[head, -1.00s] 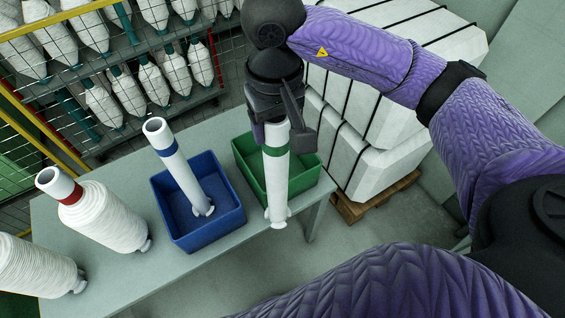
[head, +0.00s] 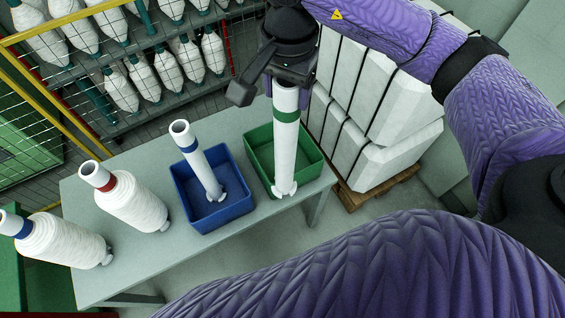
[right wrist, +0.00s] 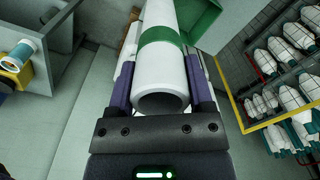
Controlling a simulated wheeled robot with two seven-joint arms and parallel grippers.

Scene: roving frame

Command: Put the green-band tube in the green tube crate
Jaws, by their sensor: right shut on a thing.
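The green-band tube (head: 285,150) is white with a green ring near its top; it stands near upright in the head view. My right gripper (head: 287,84) is shut on its upper end, which also shows between the fingers in the right wrist view (right wrist: 162,85). The green tube crate (head: 313,158) is on the table behind the tube's lower part. The tube's flared foot overlaps the crate's front rim in the picture and covers part of it. Part of the crate also shows in the right wrist view (right wrist: 205,22). My left gripper is not in view.
A blue crate (head: 232,205) holding a blue-band tube (head: 200,165) is just left of the green crate. Wound bobbins (head: 132,205) lie further left on the grey table (head: 120,278). Strapped white blocks (head: 385,160) on a pallet stand right; a bobbin rack is behind.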

